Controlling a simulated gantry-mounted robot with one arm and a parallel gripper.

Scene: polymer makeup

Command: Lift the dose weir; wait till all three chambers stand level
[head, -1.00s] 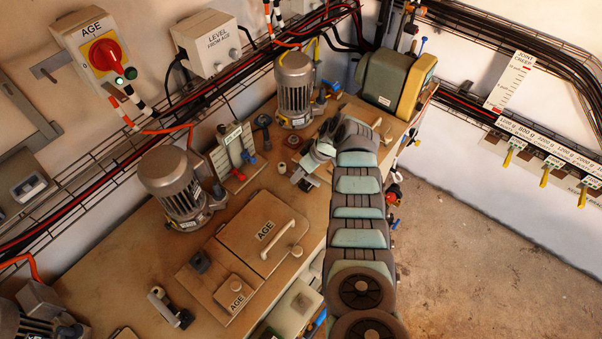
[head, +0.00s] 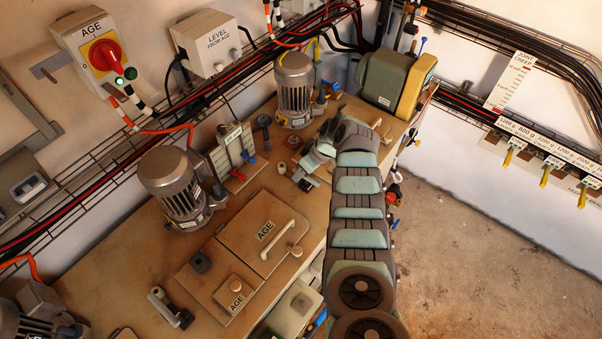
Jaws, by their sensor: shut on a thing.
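My arm reaches up the picture, and my gripper (head: 306,178) is low over the tank top right of centre. It is shut on a small part whose shape is mostly hidden by the gripper; I cannot tell for sure that it is the dose weir. The large hatch marked AGE (head: 262,236) is closed, with a pale handle. A smaller cover marked AGE (head: 236,294) sits below it, also closed. The liquid in the chambers is not visible, so I cannot tell whether they stand level.
Grey motors stand on the tank top (head: 130,255), one (head: 175,187) left of the hatch and one (head: 295,90) behind my gripper. A valve stand (head: 236,155) with blue and red taps is between them. A red switch (head: 105,54) and a level box (head: 207,42) are on the wall.

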